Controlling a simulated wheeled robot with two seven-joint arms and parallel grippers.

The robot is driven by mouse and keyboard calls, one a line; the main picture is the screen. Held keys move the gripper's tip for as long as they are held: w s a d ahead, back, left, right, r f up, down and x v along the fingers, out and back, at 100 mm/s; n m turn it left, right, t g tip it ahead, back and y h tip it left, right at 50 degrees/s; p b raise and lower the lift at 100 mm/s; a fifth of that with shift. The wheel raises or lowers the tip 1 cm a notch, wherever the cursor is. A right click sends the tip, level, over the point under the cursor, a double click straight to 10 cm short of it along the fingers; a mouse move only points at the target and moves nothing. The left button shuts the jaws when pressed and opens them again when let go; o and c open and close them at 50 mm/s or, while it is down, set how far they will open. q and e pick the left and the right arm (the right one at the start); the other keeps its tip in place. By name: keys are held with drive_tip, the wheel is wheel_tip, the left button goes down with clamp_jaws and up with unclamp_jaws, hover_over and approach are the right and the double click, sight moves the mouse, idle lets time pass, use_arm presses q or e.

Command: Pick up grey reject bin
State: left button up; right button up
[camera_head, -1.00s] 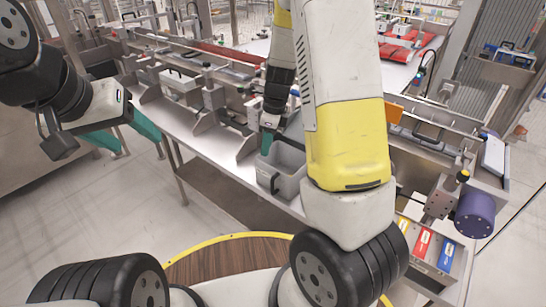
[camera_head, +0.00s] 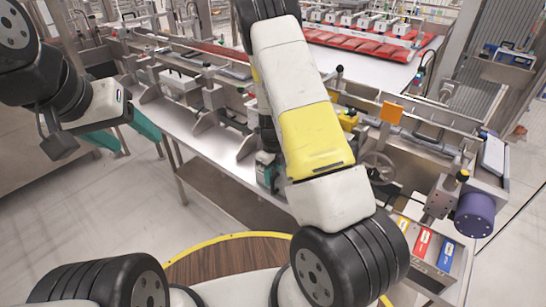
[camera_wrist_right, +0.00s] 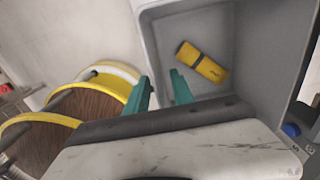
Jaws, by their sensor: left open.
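The grey reject bin (camera_wrist_right: 265,45) fills the upper right of the right wrist view, with a yellow block (camera_wrist_right: 203,62) lying inside it. My right gripper (camera_wrist_right: 160,90) has its green fingers at the bin's left wall, one on each side of the rim. A narrow gap shows between the fingers, but whether they press on the wall is unclear. In the head view my right arm hides most or all of the bin. My left gripper (camera_head: 125,136) is open and empty at the left, away from the bench.
The steel bench (camera_head: 215,150) runs across the middle with rails and clamps. A purple cylinder (camera_head: 475,215) and coloured boxes (camera_head: 423,243) are at the right. A conveyor with red packs (camera_head: 355,42) lies behind. Floor at the left is clear.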

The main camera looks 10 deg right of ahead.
drive_tip(key=shift+f, duration=0.2)
clamp_jaws()
idle(1.3)
